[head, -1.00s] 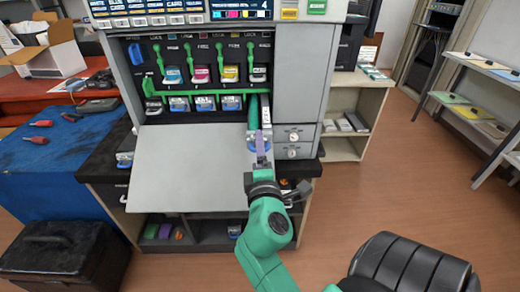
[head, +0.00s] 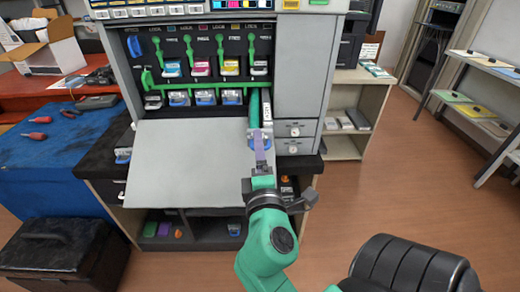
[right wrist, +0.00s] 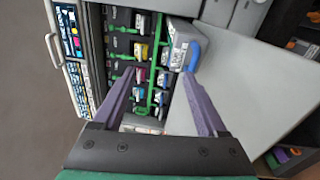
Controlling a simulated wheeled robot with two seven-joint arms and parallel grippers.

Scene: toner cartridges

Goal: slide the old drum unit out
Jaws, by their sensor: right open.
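The drum unit (head: 266,112) sticks partway out of the rightmost lower slot of the open printer (head: 207,95). It has a green drum, a white labelled side and a blue handle at its front end. In the right wrist view the drum unit (right wrist: 180,42) shows at upper centre, its blue handle facing right. My right gripper (head: 261,148) is just in front of the handle end. Its purple fingers are apart in the right wrist view (right wrist: 160,75), with nothing held between them. The drum unit lies beyond the fingertips. My left gripper is not in view.
The printer's lowered front door (head: 190,165) lies below and left of the drum unit. A green bar (head: 195,86) runs across the row of slots, with several green levers above. A blue-covered table (head: 45,160) stands at left. A black chair (head: 410,265) is at bottom right.

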